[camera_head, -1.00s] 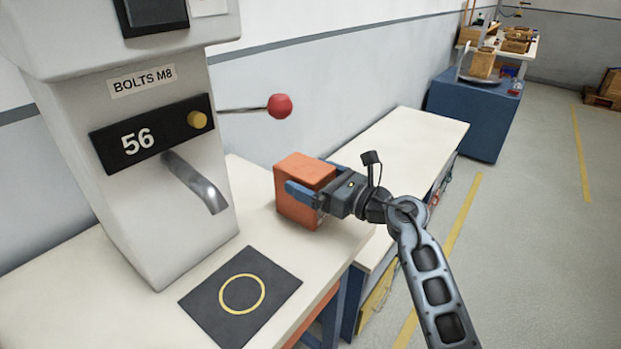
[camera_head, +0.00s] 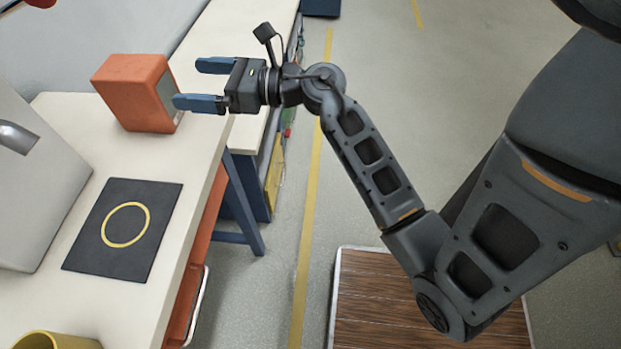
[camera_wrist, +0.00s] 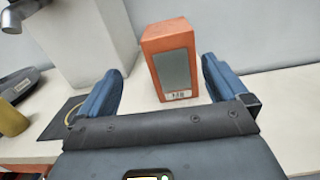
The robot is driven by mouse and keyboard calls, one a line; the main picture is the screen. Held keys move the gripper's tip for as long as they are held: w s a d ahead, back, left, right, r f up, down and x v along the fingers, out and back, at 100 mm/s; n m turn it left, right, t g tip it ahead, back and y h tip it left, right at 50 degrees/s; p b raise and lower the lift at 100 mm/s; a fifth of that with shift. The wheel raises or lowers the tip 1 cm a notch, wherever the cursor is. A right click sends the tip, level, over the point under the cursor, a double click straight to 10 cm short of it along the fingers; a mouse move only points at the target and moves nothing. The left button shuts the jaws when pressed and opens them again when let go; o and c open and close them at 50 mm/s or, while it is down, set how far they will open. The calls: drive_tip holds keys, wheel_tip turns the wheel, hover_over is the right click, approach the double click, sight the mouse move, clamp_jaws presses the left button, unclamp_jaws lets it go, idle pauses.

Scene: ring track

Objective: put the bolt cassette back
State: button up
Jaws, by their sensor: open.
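In the wrist view the cassette (camera_wrist: 169,60) shows a grey window and a small label, ahead of and between the blue fingers. My gripper (camera_head: 199,84) is open and empty, with its fingertips close to the cassette's front; they do not hold it. The dispenser (camera_head: 30,185) is cut off at the left in the head view; its grey body also shows in the wrist view (camera_wrist: 85,40).
A black mat with a yellow ring (camera_head: 124,228) lies on the bench before the dispenser. A yellow cup (camera_head: 55,341) stands at the bottom left. A grey tray (camera_wrist: 18,86) shows in the wrist view. The bench edge (camera_head: 205,200) borders open floor with a yellow line.

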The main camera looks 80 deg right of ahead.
drive_tip(key=s+a+r+m+t, duration=0.1)
drive_tip(key=s+a+m+t, duration=0.1)
drive_tip(key=s+a+m, duration=0.4)
drive_tip(key=s+a+r+m+t, duration=0.1)
drive_tip(key=s+a+m, duration=0.1)
drive_tip(key=a+m, duration=0.7)
drive_tip(key=s+a+f+m+g, duration=0.2)
drive_tip(key=s+a+m+g, duration=0.1)
drive_tip(key=s+m, duration=0.5)
drive_tip(key=s+a+f+m+g+h, duration=0.1)
drive_tip(key=s+a+f+m+g, duration=0.2)
drive_tip(key=s+m, duration=0.5)
drive_tip(key=a+m, duration=0.1)
drive_tip(key=m, duration=0.4)
drive_tip(key=shift+s+f, duration=0.15)
